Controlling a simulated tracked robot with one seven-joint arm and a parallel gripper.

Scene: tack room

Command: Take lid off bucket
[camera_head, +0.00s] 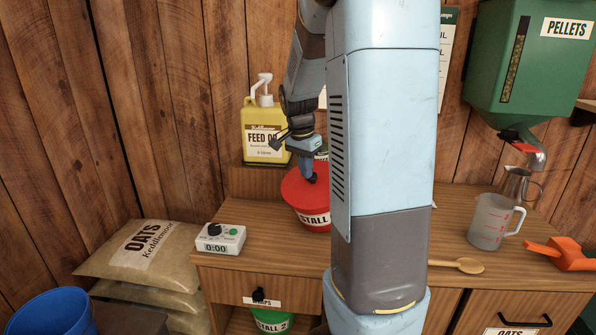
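A white timer (221,239) and yellow pump bottle (264,130) are left of the bucket. A measuring jug (492,222), wooden spoon (458,265) and orange scoop (562,254) lie right. A green bucket (271,321) is below. Oat sacks (140,262) and a blue bucket (52,312) sit left.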

